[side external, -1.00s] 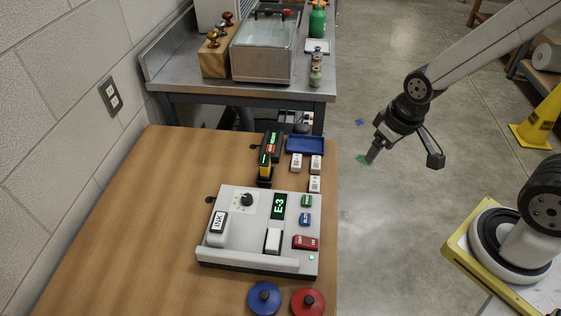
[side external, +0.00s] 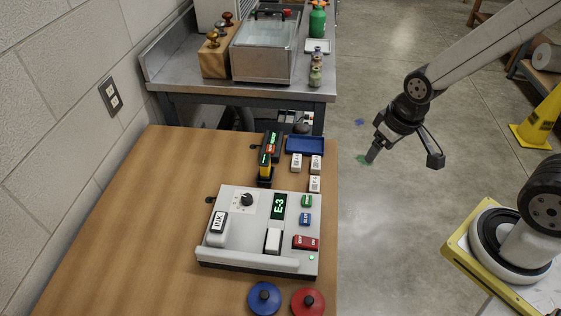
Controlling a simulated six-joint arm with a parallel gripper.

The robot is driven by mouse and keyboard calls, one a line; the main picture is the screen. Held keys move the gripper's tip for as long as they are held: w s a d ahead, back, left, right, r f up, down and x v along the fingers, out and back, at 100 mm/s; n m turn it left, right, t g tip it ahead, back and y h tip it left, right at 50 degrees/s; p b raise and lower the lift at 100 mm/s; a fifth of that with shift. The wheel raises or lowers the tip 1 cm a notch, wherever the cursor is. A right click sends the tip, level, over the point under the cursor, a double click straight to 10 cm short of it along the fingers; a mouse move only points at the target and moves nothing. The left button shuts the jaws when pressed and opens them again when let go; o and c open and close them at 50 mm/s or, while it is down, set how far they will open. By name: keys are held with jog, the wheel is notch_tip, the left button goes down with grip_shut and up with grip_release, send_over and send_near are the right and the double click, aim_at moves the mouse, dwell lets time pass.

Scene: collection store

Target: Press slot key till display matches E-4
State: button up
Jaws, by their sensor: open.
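The white control box (side external: 240,257) sits on the wooden table. Its small dark display (side external: 279,207) shows "E-3" in green. Near the display are a green key (side external: 306,201) and a blue key (side external: 305,219); their lettering is too small to read. A white rocker or key (side external: 272,241) is below the display, and a red switch (side external: 306,242) is at the right. A large key marked INK (side external: 217,226) is at the left, with a black knob (side external: 246,199) above it. My gripper (side external: 372,157) is open and empty, off the table's right edge, apart from the box.
Blue (side external: 264,297) and red (side external: 308,301) round knobbed pieces lie in front of the box. Behind it are white labelled blocks (side external: 315,183), a blue tray (side external: 304,145) and a black-and-yellow holder (side external: 266,165). A metal bench (side external: 185,72) stands beyond. The table's left side is clear.

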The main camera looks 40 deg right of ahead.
grip_shut()
dwell(1.5)
